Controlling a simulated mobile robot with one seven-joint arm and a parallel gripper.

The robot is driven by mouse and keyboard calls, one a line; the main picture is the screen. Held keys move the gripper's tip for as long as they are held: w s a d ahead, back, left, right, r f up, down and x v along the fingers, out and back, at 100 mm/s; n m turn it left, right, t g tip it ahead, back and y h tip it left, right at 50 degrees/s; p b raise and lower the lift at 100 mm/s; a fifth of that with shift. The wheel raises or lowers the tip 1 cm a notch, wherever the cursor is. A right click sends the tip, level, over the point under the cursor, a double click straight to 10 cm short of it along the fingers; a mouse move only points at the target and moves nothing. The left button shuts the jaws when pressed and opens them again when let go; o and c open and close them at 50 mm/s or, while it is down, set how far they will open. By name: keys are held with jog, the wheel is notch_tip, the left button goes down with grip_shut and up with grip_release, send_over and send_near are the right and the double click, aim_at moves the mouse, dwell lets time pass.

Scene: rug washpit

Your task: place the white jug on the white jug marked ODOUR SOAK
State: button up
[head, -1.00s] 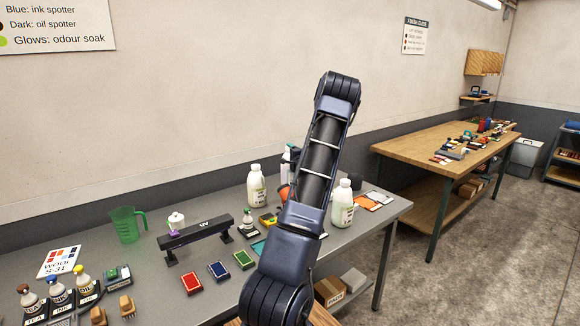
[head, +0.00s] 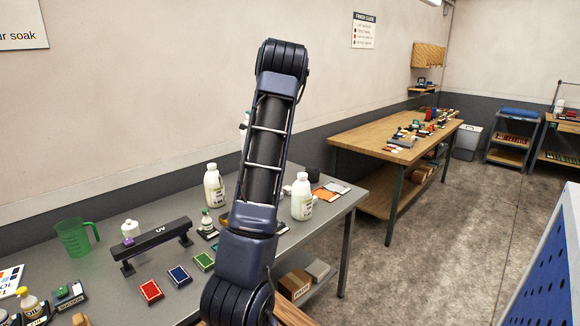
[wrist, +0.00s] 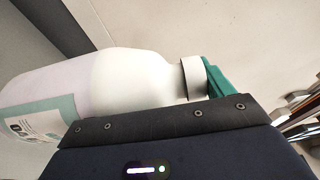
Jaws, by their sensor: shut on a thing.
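A white jug (wrist: 130,78) with a grey neck band and a pale green-and-white label fills much of the wrist view, lying sideways in that picture. My gripper (wrist: 170,118) is shut on it; its dark edge crosses in front of the jug. In the head view my arm hides the gripper, and only a small white sliver (head: 244,128) shows left of the arm, probably the held jug. Two similar white jugs stand upright on the grey table: one left of my arm (head: 213,187), one right of it (head: 302,197). Their label words are too small to read.
The grey table (head: 330,211) also holds a black UV lamp bar (head: 160,237), a green pitcher (head: 74,238), several coloured pads, small bottles and orange cards (head: 326,193). A wooden table (head: 372,144) stands behind. A blue perforated panel (head: 552,265) is at right; the floor between is clear.

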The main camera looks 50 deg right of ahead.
jog(key=s+d+r, duration=0.1)
jog(key=s+r, duration=0.5)
jog(key=s, duration=0.5)
jog(key=s+d+r+h, duration=0.1)
jog(key=s+r, duration=0.6)
jog(key=s, duration=0.3)
jog(key=s+d+r, duration=0.1)
jog(key=s+r, duration=0.5)
jog(key=s, duration=0.5)
notch_tip(320, 180, down, 19)
jog(key=shift+w+a+m, duration=0.15)
jog(key=shift+w+m, duration=0.1)
jog(key=shift+m, duration=0.05)
jog(key=shift+f, duration=0.25)
jog(key=o, duration=1.9)
jog(key=shift+o, duration=0.5)
jog(key=shift+r, duration=0.15)
jog(key=v, duration=1.2)
jog(key=shift+a, duration=0.2)
jog(key=shift+r, duration=0.15)
